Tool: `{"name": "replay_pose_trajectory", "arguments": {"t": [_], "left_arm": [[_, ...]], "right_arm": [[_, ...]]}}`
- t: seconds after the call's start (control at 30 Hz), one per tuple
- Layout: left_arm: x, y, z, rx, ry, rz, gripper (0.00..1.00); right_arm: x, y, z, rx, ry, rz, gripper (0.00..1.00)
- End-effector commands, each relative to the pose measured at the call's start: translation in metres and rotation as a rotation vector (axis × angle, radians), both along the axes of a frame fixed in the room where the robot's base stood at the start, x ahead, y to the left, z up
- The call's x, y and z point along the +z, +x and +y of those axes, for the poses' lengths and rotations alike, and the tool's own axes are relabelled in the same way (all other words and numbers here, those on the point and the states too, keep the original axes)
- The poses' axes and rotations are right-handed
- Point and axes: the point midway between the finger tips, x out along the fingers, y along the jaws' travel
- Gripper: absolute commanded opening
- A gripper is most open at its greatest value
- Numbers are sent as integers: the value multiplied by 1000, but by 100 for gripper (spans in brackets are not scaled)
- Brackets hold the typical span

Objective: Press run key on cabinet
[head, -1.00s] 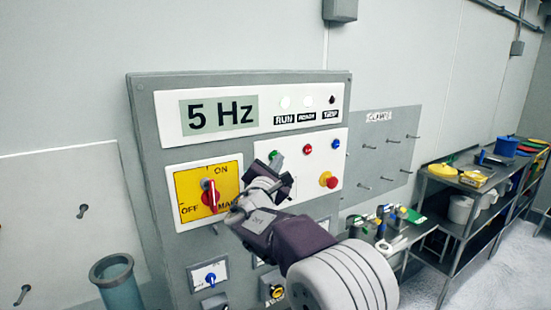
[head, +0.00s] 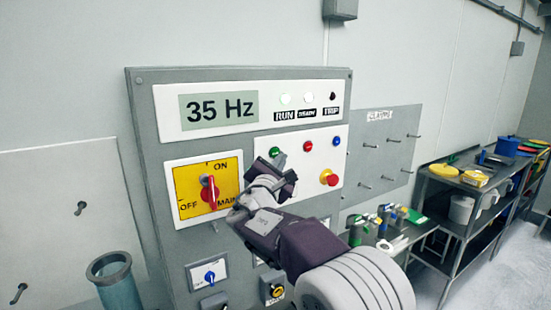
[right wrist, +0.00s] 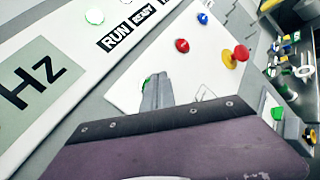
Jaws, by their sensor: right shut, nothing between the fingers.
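The grey cabinet (head: 145,95) faces me with a display (head: 219,109) that reads "35 Hz". The green key (head: 274,152), which I take for the run key, is on its white key panel, left of a red key (head: 307,146) and a blue key (head: 336,141). My right gripper (head: 279,163) is shut and empty, its tip just below the green key. In the right wrist view the fingers (right wrist: 156,92) partly hide the green key (right wrist: 147,82); I cannot tell whether they touch it. My left gripper is out of view.
A red mushroom button (head: 329,178) on a yellow base sits right of my gripper. The red rotary switch (head: 209,192) is close on the left. The RUN lamp (head: 285,99) looks lit. A shelf (head: 465,185) with containers stands at the right.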

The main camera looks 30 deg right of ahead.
Motion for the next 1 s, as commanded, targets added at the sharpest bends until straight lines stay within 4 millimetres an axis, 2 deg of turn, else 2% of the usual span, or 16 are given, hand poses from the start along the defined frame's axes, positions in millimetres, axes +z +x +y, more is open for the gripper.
{"name": "replay_pose_trajectory", "arguments": {"t": [0.27,0.7,1.0], "left_arm": [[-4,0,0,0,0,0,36],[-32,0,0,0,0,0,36],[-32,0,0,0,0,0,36]], "right_arm": [[-1,-4,0,0,0,-1,0],[-1,-46,-4,0,0,-1,0],[1,-50,-4,0,0,0,0]]}}
